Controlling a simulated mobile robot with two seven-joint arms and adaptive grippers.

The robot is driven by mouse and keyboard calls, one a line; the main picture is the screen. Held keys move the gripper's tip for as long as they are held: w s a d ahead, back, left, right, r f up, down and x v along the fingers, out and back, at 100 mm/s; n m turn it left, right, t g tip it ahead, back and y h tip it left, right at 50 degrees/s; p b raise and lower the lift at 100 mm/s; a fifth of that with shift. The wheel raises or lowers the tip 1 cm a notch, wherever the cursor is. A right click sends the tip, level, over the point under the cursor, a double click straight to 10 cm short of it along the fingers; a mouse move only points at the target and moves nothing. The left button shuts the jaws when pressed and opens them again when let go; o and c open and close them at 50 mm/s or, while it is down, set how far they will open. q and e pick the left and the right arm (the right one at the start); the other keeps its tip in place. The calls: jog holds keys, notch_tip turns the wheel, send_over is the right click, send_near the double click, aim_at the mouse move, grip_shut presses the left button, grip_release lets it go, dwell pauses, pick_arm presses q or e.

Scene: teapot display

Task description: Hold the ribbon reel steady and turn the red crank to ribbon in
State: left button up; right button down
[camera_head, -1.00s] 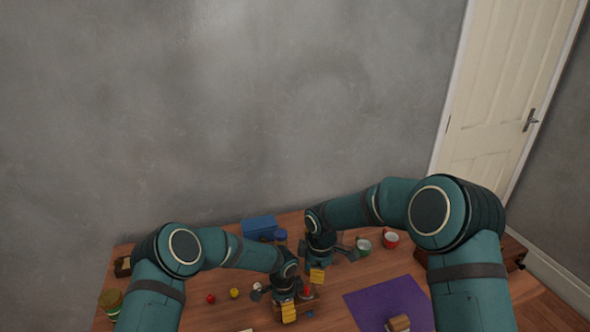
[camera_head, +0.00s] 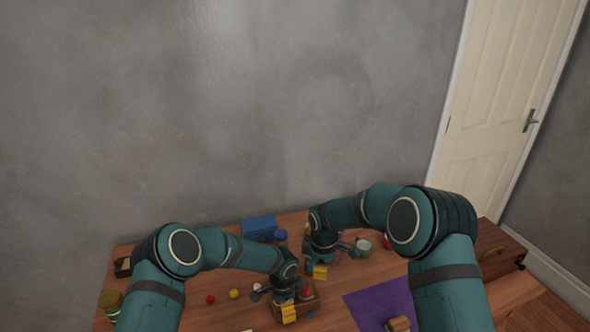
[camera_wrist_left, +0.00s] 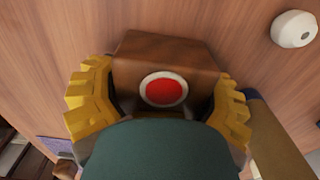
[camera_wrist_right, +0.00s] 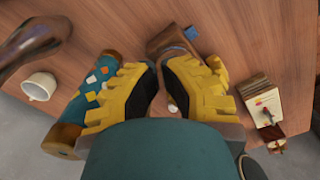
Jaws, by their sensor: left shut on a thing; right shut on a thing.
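The ribbon reel (camera_head: 308,303) is a brown wooden block on the table in front of me, partly covered by my left gripper (camera_head: 288,312). In the left wrist view, the yellow fingers press the block's sides, and a red disc with a pale rim (camera_wrist_left: 163,90) shows on its face. A red part (camera_head: 307,290) shows above the reel in the head view. My right gripper (camera_head: 320,272) is just behind and right of the reel. It is shut, apparently on the crank; its fingers hide the handle. A small pale tip (camera_wrist_right: 172,108) shows between the right fingers.
A blue box (camera_head: 258,227) and blue jar stand behind the grippers. A purple mat (camera_head: 378,304) lies at right; small red and yellow balls (camera_head: 234,294) lie left. A patterned teal cylinder (camera_wrist_right: 97,85) is close beside the right fingers.

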aim_at(306, 287)
jog(key=shift+f, duration=1.85)
jog(key=shift+s+a, duration=0.15)
jog(key=shift+a, duration=0.45)
jog(key=shift+s, duration=0.8)
